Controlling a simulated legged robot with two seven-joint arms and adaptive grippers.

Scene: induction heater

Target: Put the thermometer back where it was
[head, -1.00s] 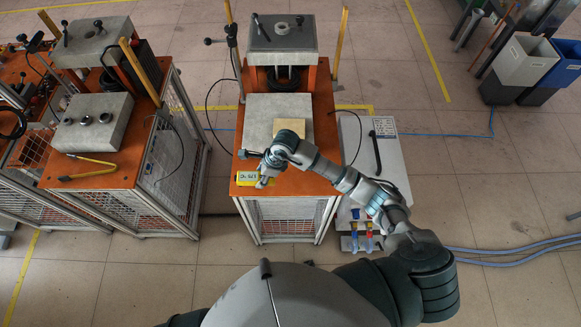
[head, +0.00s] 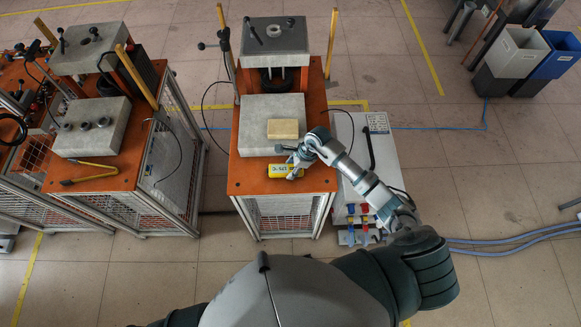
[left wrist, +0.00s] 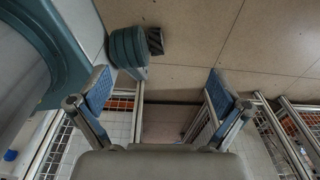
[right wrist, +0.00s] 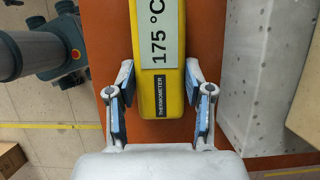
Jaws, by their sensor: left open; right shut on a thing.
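The yellow thermometer (head: 284,170) is at the front of the orange bench top, just in front of the grey block. My right gripper (head: 294,169) is shut on it. In the right wrist view the thermometer (right wrist: 160,95) lies between the two fingers (right wrist: 160,105), its display reading 175 °C. I cannot tell whether it touches the bench top or is slightly above it. My left gripper (left wrist: 160,92) is open and empty, with floor tiles and wire cages beyond it; it is not seen in the head view.
The grey block (head: 254,110) carries a beige block (head: 283,128). The heater's upper plate (head: 275,35) stands behind, with yellow posts at both sides. A white side unit (head: 379,150) stands to the right. The bench top is bare left of the thermometer.

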